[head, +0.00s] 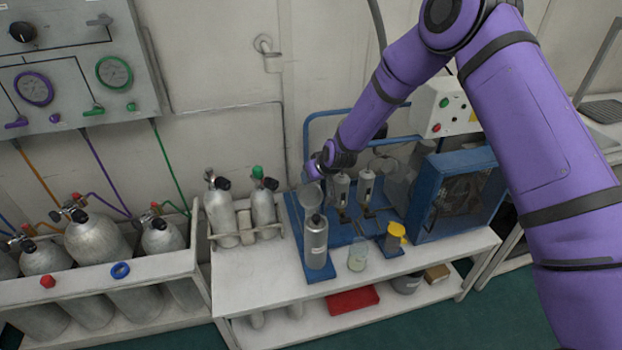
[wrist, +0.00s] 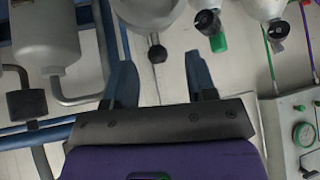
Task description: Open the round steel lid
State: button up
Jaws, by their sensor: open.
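The round steel lid (head: 312,194) shows in the head view as a pale grey disc above the blue stand, behind the top of a grey steel canister. In the wrist view the lid (wrist: 145,10) is at the top edge, partly cut off, with a short stem ending in a dark knob (wrist: 157,52). My gripper (wrist: 158,68) is open. Its two blue fingers stand apart, with the knob showing between their tips in the picture. I cannot tell whether they touch it. In the head view my wrist hides most of the fingers.
A grey canister (head: 316,243) stands at the front of the blue stand. A glass beaker (head: 358,254) and a yellow-topped item (head: 395,236) are to its right. Two cylinders (head: 221,212) stand left in a rack. A blue-framed unit (head: 460,190) stands right.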

jog(key=v, duration=0.7)
jog(key=shift+r, duration=0.15)
jog(key=shift+d, duration=0.15)
jog(key=s+d+r+m+h, duration=0.1)
jog(key=s+d+r, duration=0.35)
jog(key=r, duration=0.45)
jog(key=s+d+r+h, duration=0.1)
jog(key=s+d+r, duration=0.2)
jog(key=d+r, duration=0.4)
jog(key=s+d+r+m+h, duration=0.1)
jog(key=s+d+r, duration=0.3)
jog(key=r, duration=0.6)
jog(key=s+d+r+m, duration=0.1)
jog(key=s+d, duration=0.3)
jog(key=s, duration=0.5)
jog(key=s+d+r+m+h, duration=0.1)
jog(key=s+d+r, duration=0.3)
jog(key=s, duration=0.6)
jog(key=s+d+r+m, duration=0.1)
jog(key=s+d+r, duration=0.2)
jog(key=s, duration=0.7)
jog(key=shift+d+r+m+g, duration=0.25)
jog(key=shift+d+m+g, duration=0.15)
jog(key=shift+d, duration=0.45)
jog(key=shift+a, duration=0.1)
